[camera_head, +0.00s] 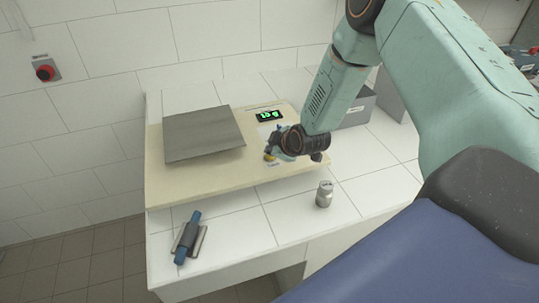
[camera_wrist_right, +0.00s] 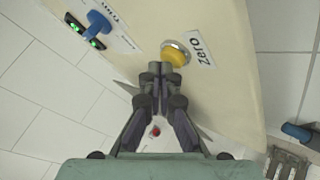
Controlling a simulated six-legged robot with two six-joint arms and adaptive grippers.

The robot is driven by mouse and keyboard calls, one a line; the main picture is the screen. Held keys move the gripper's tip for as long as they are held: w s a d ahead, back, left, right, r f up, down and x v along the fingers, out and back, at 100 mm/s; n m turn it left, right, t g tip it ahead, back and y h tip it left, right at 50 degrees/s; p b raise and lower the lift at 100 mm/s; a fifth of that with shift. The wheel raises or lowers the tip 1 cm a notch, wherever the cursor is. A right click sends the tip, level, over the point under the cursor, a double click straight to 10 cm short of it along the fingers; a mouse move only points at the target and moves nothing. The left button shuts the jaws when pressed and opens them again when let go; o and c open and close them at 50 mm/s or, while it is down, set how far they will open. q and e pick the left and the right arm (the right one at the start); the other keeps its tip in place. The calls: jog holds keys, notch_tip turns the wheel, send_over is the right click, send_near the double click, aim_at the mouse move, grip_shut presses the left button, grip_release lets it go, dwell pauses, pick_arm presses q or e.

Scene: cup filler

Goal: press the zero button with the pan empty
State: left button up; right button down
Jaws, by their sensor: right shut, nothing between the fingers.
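The scale has a cream body (camera_head: 185,183) and a grey square pan (camera_head: 203,134) with nothing on it. Its lit green display (camera_head: 269,116) shows digits that I cannot read surely. The yellow zero button (camera_wrist_right: 175,53), in a metal ring beside the "zero" label (camera_wrist_right: 200,48), sits on the scale's front right part; it also shows partly behind my gripper in the head view (camera_head: 270,157). My right gripper (camera_wrist_right: 158,72) is shut and empty, its tips just beside the button in the wrist view; I cannot tell whether they touch. My left gripper is not in view.
A small metal weight (camera_head: 324,194) stands on the white tiled bench right of the scale. A blue-handled tool (camera_head: 188,238) lies on a metal rest at the front left. A grey box (camera_head: 358,108) stands behind my right arm. A red button (camera_head: 45,72) is on the wall.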

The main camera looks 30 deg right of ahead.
jog(key=shift+w+d+f, duration=0.1)
jog(key=shift+d+f, duration=0.05)
jog(key=shift+d, duration=0.05)
jog(key=shift+a, duration=0.15)
jog(key=shift+f, duration=0.1)
dwell(0.4)
jog(key=shift+r+p, duration=0.75)
jog(key=shift+r, duration=0.05)
notch_tip(320, 180, up, 2)
jog(key=p, duration=0.2)
jog(key=shift+r+p, duration=0.2)
jog(key=shift+p, duration=0.1)
notch_tip(320, 180, up, 4)
jog(key=p, duration=0.3)
jog(key=shift+f, duration=0.2)
